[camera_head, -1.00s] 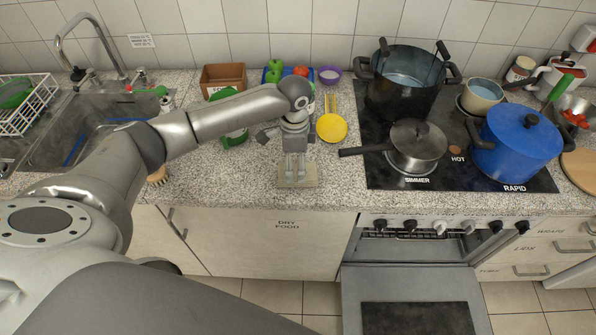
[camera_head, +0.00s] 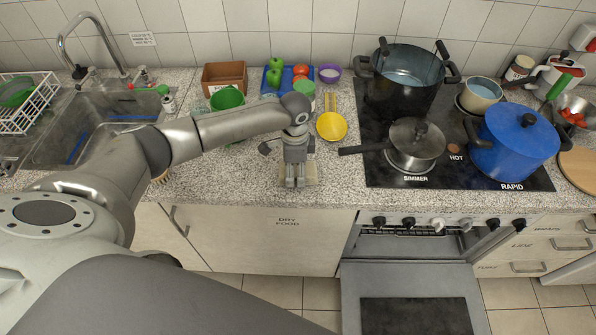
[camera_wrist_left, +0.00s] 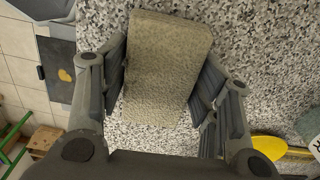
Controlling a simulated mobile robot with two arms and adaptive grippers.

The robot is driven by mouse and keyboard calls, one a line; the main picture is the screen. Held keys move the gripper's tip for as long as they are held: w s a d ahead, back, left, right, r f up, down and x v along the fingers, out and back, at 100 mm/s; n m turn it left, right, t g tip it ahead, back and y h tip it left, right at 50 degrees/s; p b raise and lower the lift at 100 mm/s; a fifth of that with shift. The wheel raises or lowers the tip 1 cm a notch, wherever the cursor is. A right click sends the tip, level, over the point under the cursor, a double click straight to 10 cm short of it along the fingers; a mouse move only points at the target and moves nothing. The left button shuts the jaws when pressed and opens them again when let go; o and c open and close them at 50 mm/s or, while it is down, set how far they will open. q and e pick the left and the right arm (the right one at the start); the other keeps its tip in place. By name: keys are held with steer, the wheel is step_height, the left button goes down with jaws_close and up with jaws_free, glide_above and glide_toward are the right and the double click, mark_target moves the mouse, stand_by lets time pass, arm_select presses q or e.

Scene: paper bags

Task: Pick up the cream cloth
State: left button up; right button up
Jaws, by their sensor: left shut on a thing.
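The cream cloth (camera_wrist_left: 167,62) is a folded, rough-textured block on the speckled counter. In the left wrist view it lies between the two fingers of my left gripper (camera_wrist_left: 162,85), which press against its sides. In the head view, my left gripper (camera_head: 295,182) points straight down at the counter's front part. My left gripper is shut on the cloth. I cannot tell whether the cloth is off the counter. My right gripper is not in view.
A yellow spoon rest (camera_head: 331,127) lies just right of my gripper. The hob holds a small saucepan (camera_head: 416,144), a black pot (camera_head: 402,85) and a blue pot (camera_head: 512,143). A green bowl (camera_head: 226,98) stands behind my arm. The oven door (camera_head: 412,285) hangs open below.

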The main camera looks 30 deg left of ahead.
arm_select(q)
steer(key=shift+r, duration=0.15)
steer(key=shift+r+b, duration=0.55)
steer(key=shift+w+r+b, duration=0.1)
steer(key=shift+r+b, duration=0.45)
steer(key=shift+r, duration=0.15)
steer(key=s+d+r+b, duration=0.2)
steer(key=s+d+r, duration=0.3)
steer(key=s+r, duration=0.5)
steer(key=shift+s+b, duration=0.35)
steer(key=shift+s, duration=1.25)
steer(key=shift+d+r, duration=0.1)
